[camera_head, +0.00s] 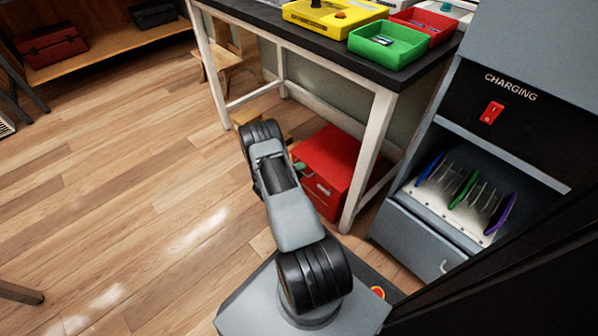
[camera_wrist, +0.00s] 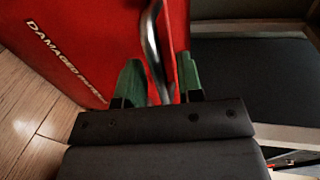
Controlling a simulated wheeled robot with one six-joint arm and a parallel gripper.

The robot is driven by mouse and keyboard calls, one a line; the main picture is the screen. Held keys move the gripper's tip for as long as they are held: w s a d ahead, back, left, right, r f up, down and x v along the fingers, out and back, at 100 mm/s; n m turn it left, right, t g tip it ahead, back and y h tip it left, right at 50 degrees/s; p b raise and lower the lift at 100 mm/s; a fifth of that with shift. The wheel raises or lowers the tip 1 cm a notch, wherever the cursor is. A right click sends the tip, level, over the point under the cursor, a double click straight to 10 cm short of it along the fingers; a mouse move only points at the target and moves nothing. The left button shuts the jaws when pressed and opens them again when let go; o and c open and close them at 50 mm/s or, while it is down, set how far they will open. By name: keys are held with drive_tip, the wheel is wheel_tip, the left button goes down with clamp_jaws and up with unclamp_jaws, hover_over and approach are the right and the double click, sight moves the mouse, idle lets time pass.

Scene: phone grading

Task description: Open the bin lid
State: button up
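The red bin (camera_head: 338,158) stands on the floor under the workbench. In the wrist view its red face (camera_wrist: 75,40) carries white lettering that starts with "DAMAGED". A curved metal handle (camera_wrist: 151,38) stands out beside that face. My gripper (camera_wrist: 157,80) has its two green fingers on either side of the handle. Narrow gaps seem to show between the handle and the fingers, so it looks open around the handle. In the head view my arm hides part of the bin, and the gripper is mostly hidden. The lid looks down on the bin in the head view.
A workbench (camera_head: 385,92) stands over the bin, and its front leg (camera_head: 368,160) is close on the bin's right. A grey charging cabinet (camera_head: 425,235) is farther right. The wooden floor (camera_head: 130,180) at left is clear.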

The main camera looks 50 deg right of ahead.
drive_tip(key=shift+c, duration=0.3)
clamp_jaws()
drive_tip(key=shift+a, duration=0.1)
